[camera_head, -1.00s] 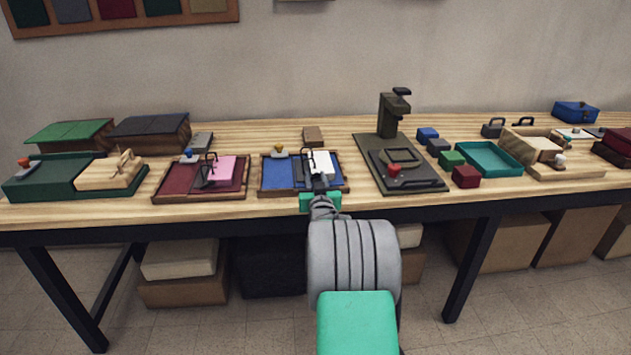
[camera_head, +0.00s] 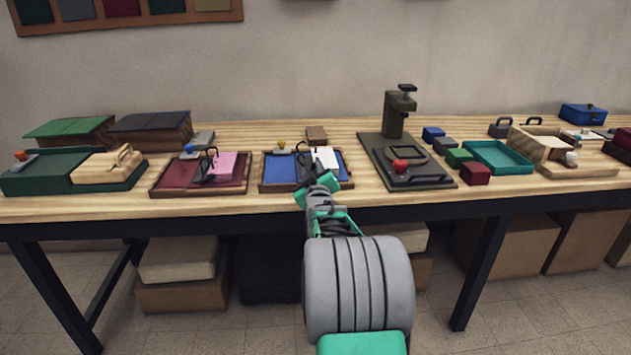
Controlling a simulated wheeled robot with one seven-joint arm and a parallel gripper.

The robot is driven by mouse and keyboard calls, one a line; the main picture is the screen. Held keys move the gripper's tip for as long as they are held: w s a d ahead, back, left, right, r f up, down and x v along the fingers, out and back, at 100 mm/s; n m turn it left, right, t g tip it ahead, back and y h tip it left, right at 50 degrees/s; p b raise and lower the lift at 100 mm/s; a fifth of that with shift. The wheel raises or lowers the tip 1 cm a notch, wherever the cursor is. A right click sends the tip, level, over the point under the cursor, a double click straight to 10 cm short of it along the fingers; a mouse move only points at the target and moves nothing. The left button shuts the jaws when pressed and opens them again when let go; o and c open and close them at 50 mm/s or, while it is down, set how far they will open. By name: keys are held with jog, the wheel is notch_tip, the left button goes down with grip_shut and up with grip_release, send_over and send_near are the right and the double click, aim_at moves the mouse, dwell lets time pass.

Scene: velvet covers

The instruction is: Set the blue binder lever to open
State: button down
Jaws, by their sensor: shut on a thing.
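The blue binder (camera_head: 279,170) lies open in a wooden-rimmed tray at the middle of the table, with white paper (camera_head: 325,158) on its right part. Its dark lever (camera_head: 300,149) stands up near the binder's middle, partly hidden by my gripper. A yellow knob (camera_head: 281,144) sits at its back left. My gripper (camera_head: 309,176) is over the binder's front middle, at the lever, with its jaws shut. The fingertips are small and dark here, so the exact contact is hard to see.
A red binder (camera_head: 174,176) with pink paper lies to the left. A dark press (camera_head: 396,115) on a base plate stands close on the right. Coloured blocks and a teal tray (camera_head: 499,156) are farther right. Bare wood shows along the table's front edge.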

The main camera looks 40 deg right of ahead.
jog(key=shift+w+a+f+n+b, duration=0.15)
jog(key=shift+f+n+b, duration=0.1)
jog(key=shift+n+b, duration=0.4)
jog(key=shift+s+a+f+n+b, duration=0.1)
jog(key=shift+f+n+b, duration=0.2)
jog(key=shift+n+b, duration=0.35)
jog(key=shift+w+a+f+n+b, duration=0.15)
jog(key=shift+f+n+b, duration=0.2)
jog(key=shift+n, duration=0.55)
jog(key=shift+r, duration=0.2)
jog(key=c, duration=1.1)
grip_release()
jog(key=shift+o, duration=0.8)
jog(key=shift+r, duration=0.25)
jog(key=shift+w+a+r, duration=0.1)
jog(key=shift+w+r, duration=0.05)
jog(key=shift+r, duration=0.1)
